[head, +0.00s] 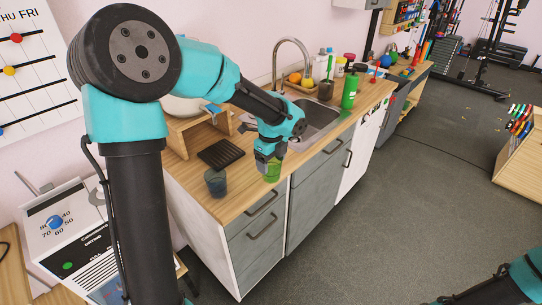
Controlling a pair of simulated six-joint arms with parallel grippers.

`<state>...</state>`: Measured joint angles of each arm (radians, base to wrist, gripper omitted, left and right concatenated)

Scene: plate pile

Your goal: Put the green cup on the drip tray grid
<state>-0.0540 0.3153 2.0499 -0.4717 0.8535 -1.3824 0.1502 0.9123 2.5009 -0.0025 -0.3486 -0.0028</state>
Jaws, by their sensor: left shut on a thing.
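The green cup (272,173) is at the front edge of the wooden counter, just right of the blue cup. My left gripper (268,158) reaches down from above and is shut on the green cup, hiding its upper part. I cannot tell whether the cup touches the counter. The dark drip tray grid (221,153) lies on the counter behind and to the left of the cup, and it looks empty. My right gripper is out of view; only part of my right arm shows at the bottom right corner.
A dark blue cup (216,182) stands on the counter in front of the grid. A wooden stand (181,139) is behind the grid. A sink (318,113) with a faucet (293,46) is further right. A green bottle (350,91) stands past the sink.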

